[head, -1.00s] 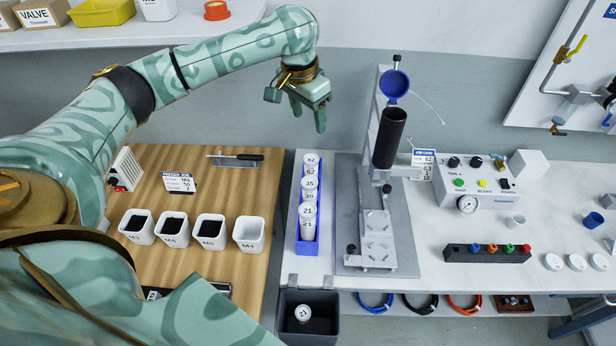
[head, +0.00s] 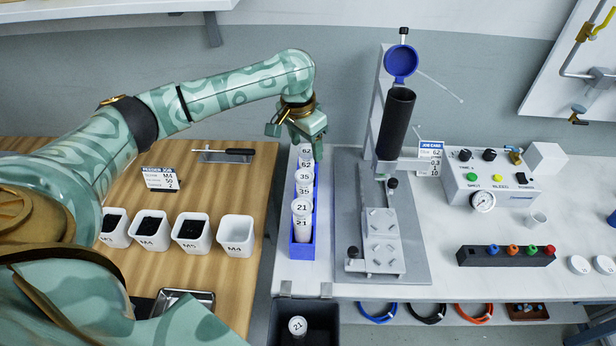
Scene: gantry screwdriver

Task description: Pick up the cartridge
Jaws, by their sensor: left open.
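White cartridges with round numbered caps stand in a row in a blue rack (head: 303,250). The far cartridge marked 62 (head: 306,153) is at the back of the row. A cartridge marked 35 (head: 304,177) is in the middle and one marked 21 (head: 301,208) at the front. My left gripper (head: 306,147) points down over the far end of the rack, at the 62 cartridge. Its jaws are open, and partly cover that cartridge; whether they touch it is hard to tell. My right gripper is not in view.
A dispensing stand with a black barrel (head: 396,122) and blue lid rises right of the rack. A job card (head: 429,157) reads 62. A dark bin (head: 318,335) below holds a cartridge marked 21. White cups (head: 191,232) stand on the wooden table at left.

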